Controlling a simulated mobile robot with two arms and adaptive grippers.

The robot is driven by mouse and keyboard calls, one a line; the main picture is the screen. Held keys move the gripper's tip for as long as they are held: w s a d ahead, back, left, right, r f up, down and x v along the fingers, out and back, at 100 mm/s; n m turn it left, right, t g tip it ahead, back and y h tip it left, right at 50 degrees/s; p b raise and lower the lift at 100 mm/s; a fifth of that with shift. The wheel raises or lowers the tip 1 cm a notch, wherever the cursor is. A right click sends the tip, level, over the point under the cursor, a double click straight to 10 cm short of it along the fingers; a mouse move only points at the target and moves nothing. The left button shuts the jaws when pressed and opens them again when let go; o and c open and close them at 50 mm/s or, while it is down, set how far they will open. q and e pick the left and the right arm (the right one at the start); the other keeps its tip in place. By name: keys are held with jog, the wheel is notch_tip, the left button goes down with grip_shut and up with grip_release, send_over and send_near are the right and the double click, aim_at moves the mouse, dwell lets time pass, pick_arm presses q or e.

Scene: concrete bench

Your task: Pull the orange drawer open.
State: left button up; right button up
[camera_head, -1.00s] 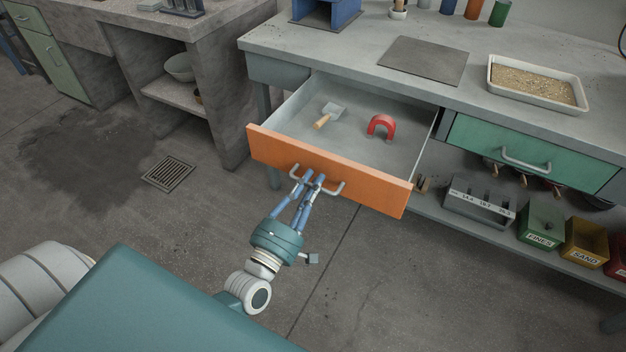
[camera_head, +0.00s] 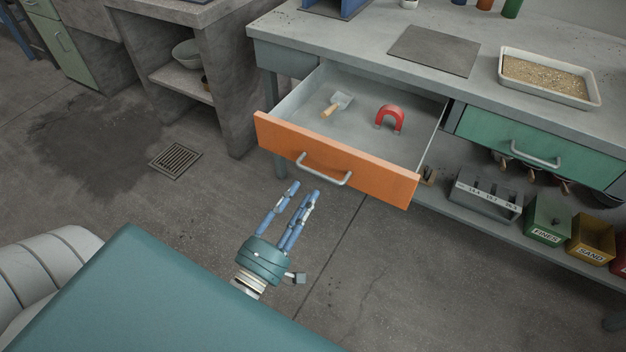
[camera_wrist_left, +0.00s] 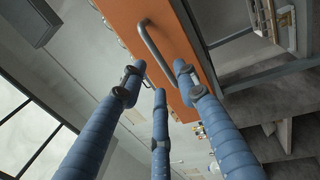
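The orange drawer (camera_head: 385,183) is pulled out from the concrete bench, with its inside showing. A red horseshoe magnet (camera_head: 390,119) and a small scoop with a wooden handle (camera_head: 337,104) lie in it. The grey bar handle (camera_head: 324,171) is on its front. My left gripper (camera_head: 304,189) is open and empty, just in front of and below the handle, apart from it. In the left wrist view the blue fingers (camera_wrist_left: 160,85) are spread, with the handle (camera_wrist_left: 157,52) beyond their tips and nothing between them. My right gripper is not in view.
A green drawer (camera_head: 537,145) is shut at the right. Below it a shelf holds a grey holder (camera_head: 486,197) and labelled bins (camera_head: 548,220). A tray of sand (camera_head: 549,77) and a dark mat (camera_head: 434,51) lie on the bench top. The floor in front is clear.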

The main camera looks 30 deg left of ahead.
pick_arm(q)
jog(key=shift+s+f, duration=0.25)
jog(key=shift+s, duration=0.9)
jog(key=shift+s+f, duration=0.2)
jog(key=shift+s, duration=0.9)
